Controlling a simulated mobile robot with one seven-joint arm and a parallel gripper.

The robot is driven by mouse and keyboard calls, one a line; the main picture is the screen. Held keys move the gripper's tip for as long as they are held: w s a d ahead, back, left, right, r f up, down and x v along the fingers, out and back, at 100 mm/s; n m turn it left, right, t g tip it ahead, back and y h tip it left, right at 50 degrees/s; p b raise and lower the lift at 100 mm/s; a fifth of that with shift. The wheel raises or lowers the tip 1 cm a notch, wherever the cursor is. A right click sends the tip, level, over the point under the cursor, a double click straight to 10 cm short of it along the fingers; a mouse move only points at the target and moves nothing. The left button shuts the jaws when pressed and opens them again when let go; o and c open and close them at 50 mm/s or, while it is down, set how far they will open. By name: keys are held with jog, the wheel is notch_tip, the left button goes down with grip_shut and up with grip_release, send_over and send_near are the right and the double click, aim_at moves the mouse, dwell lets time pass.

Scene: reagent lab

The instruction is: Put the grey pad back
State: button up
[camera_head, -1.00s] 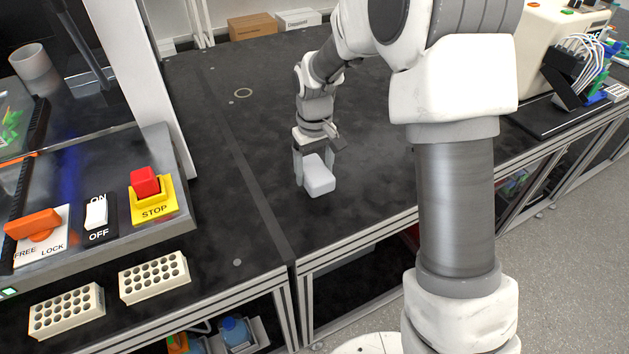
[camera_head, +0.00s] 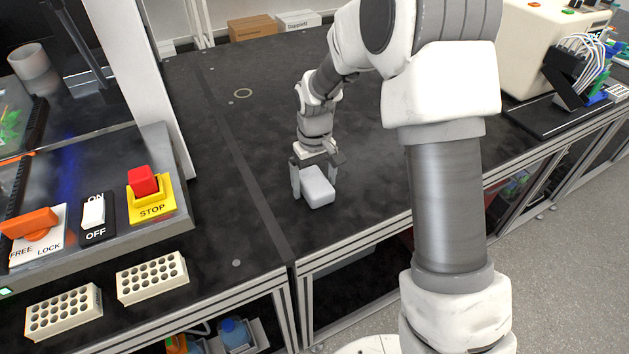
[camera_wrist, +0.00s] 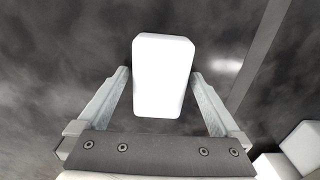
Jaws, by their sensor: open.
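The grey pad (camera_head: 317,189) is a pale, rounded block on the black bench, near the front edge and just right of the seam strip. It also shows in the wrist view (camera_wrist: 163,76), bright and almost white. My gripper (camera_head: 314,182) points down over it. In the wrist view my gripper's fingers (camera_wrist: 160,72) stand on both sides of the pad, with a dark gap at each side. The gripper is open. The pad's underside is hidden, but it appears to rest on the bench top.
A control panel with a red stop button (camera_head: 142,181) and an orange lever (camera_head: 30,223) is at the left. Two white tube racks (camera_head: 152,277) (camera_head: 63,311) lie below it. A cream machine (camera_head: 550,45) stands at the right. The bench behind the gripper is clear.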

aim_at(315, 180)
notch_tip(315, 180, up, 12)
jog(key=p, duration=0.2)
jog(key=s+d+r+m+t, duration=0.25)
jog(key=s+d+r, duration=0.35)
jog(key=s+r, duration=0.45)
jog(key=s+d+r+m+t, duration=0.2)
jog(key=s+d+t, duration=0.1)
jog(key=s, duration=1.1)
jog(key=shift+d, duration=0.45)
jog(key=shift+r, duration=0.15)
